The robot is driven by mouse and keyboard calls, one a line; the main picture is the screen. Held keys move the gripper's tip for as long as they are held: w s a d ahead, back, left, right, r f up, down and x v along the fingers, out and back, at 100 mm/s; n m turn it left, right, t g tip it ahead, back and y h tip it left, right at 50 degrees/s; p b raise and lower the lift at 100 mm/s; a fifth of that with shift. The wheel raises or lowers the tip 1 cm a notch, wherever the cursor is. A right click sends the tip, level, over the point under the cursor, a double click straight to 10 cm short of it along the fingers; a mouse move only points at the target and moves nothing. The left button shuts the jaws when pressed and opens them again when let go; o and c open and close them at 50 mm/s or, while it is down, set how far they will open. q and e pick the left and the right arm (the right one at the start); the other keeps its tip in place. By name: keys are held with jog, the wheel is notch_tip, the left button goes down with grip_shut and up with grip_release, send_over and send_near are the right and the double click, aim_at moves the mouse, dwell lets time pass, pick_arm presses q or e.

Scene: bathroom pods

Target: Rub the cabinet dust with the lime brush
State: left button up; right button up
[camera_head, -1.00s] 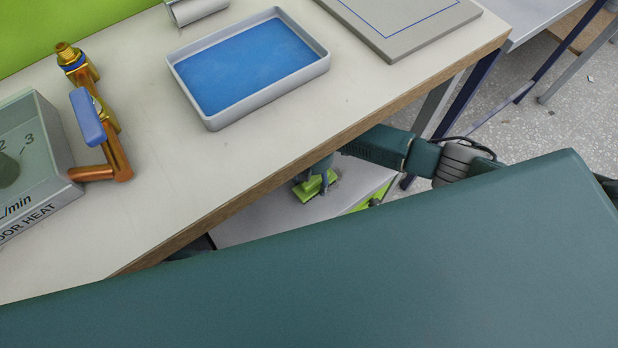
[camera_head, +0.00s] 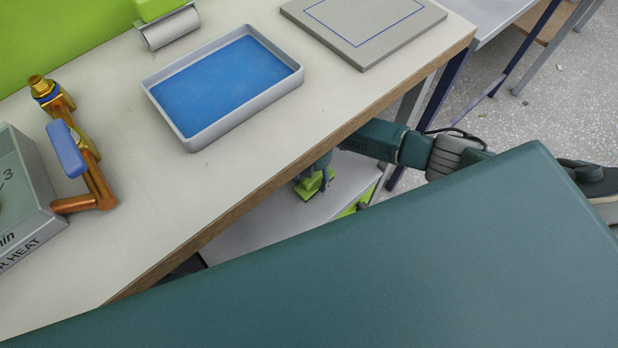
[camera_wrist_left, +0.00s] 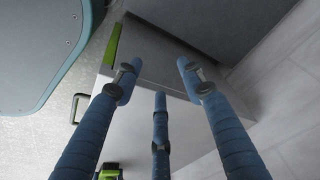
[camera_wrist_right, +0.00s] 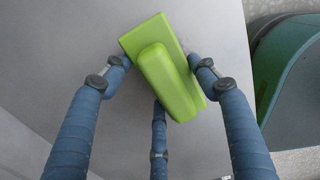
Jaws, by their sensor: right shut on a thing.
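The lime brush (camera_wrist_right: 165,75) is a green block with a raised handle. My right gripper (camera_wrist_right: 160,66) is shut on it, with fingers on both sides of the handle. In the head view the lime brush (camera_head: 312,188) is down at the grey cabinet top (camera_head: 250,225), below the worktop, partly hidden by my right gripper (camera_head: 318,172). The cabinet top also shows in the right wrist view (camera_wrist_right: 60,50). A faint dark smudge there, right of the brush, may be dust; I cannot tell. My left gripper (camera_wrist_left: 158,78) is open and empty above the cabinet.
The worktop (camera_head: 230,170) overhangs the cabinet. On it are a blue-bottomed tray (camera_head: 220,130), a grey panel (camera_head: 365,45), a copper pipe fitting (camera_head: 85,165) and a grey control box (camera_head: 25,200).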

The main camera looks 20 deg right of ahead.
jog(key=shift+w+d, duration=0.3)
jog(key=shift+d, duration=0.55)
jog(key=shift+w+d, duration=0.25)
jog(key=shift+d, duration=0.55)
jog(key=shift+w+d, duration=0.25)
jog(key=shift+d, duration=0.5)
jog(key=shift+w+d+f, duration=0.1)
jog(key=shift+w+d, duration=0.15)
jog(key=shift+d, duration=0.55)
jog(key=shift+s+d, duration=0.1)
jog(key=shift+s, duration=0.1)
jog(key=shift+s+d+p, duration=0.15)
jog(key=shift+s+p, duration=0.35)
jog(key=shift+p, duration=0.1)
pick_arm(q)
notch_tip(320, 180, down, 8)
jog(key=s+p, duration=0.1)
jog(key=s, duration=0.2)
jog(key=shift+a, duration=0.15)
pick_arm(e)
jog(key=shift+s+a, duration=0.35)
jog(key=shift+a, duration=0.55)
jog(key=shift+s+a, duration=0.35)
jog(key=shift+a, duration=0.55)
